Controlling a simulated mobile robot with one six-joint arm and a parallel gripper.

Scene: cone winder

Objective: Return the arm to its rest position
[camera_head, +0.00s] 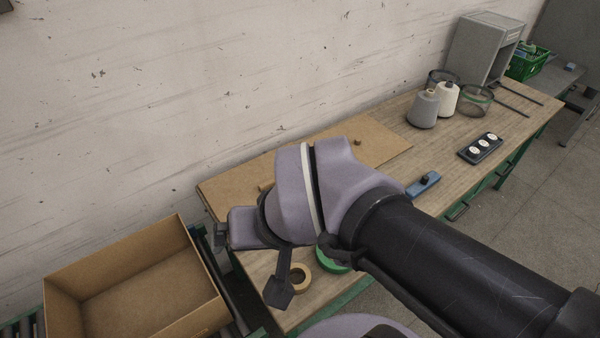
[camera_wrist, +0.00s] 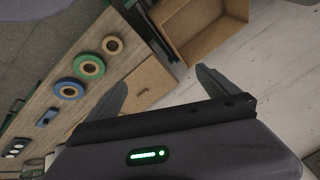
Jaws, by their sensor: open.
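My arm (camera_head: 430,260) reaches in from the lower right in the head view, above the wooden table (camera_head: 530,105), and its wrist hangs over the near left end. My gripper (camera_wrist: 161,77) shows in the wrist view with its two dark fingers spread wide and nothing between them. Beyond the fingers, the wrist view shows the brown board (camera_wrist: 142,84) on the table and the open cardboard box (camera_wrist: 178,38).
The cardboard box (camera_head: 190,262) stands left of the table on rollers. A tan tape roll (camera_head: 300,278), a green roll (camera_head: 330,262) and a blue tool (camera_head: 423,184) lie near my arm. Yarn cones (camera_head: 423,110), a black tray (camera_head: 480,148) and a grey cabinet (camera_head: 478,50) are farther right. The wall is behind.

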